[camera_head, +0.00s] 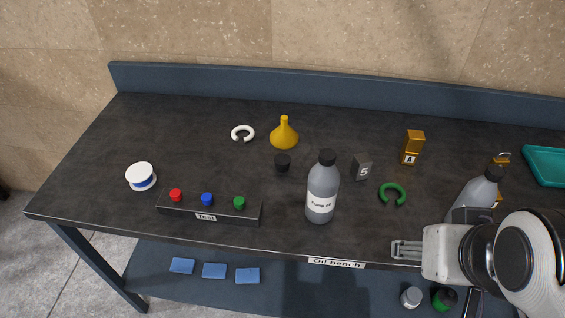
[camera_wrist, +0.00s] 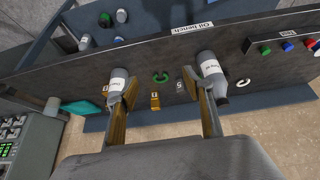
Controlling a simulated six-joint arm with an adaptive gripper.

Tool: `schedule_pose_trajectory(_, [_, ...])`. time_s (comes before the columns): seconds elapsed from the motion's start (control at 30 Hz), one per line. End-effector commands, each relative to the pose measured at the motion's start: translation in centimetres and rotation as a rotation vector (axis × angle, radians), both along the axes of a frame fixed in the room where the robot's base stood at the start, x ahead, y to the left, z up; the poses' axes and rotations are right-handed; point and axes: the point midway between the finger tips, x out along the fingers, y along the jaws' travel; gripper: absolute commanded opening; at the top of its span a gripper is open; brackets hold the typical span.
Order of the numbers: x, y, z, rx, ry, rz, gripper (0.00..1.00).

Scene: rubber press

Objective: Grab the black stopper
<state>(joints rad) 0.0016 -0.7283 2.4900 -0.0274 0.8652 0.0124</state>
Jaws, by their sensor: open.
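The black stopper (camera_head: 283,163) stands on the dark bench top in the head view, just below the yellow funnel and left of the grey bottle (camera_head: 322,190) with a black cap. I cannot make the stopper out clearly in the wrist view. My gripper (camera_head: 405,251) is at the bench's front edge, right of the "Oil bench" label, well to the right of and nearer than the stopper. In the wrist view my gripper's fingers (camera_wrist: 167,100) are spread apart with nothing held between them.
The yellow funnel (camera_head: 284,134), white ring (camera_head: 235,135), grey block marked 5 (camera_head: 362,168), green ring (camera_head: 381,201) and brass block (camera_head: 413,141) stand around. A button box (camera_head: 180,208) is front left. A second grey bottle (camera_head: 472,193) stands right. The left rear top is clear.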

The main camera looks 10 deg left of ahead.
Motion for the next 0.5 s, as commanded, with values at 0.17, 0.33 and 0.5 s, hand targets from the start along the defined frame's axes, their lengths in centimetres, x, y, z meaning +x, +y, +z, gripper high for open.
schedule_pose_trajectory(0.17, [3.3, -1.5, 1.0, -0.056, -0.056, -0.012, 0.51])
schedule_pose_trajectory(0.33, [8.0, -3.2, 2.6, -0.127, -0.143, -0.011, 0.51])
schedule_pose_trajectory(0.5, [12.9, -4.2, 4.2, -0.193, -0.237, 0.014, 0.51])
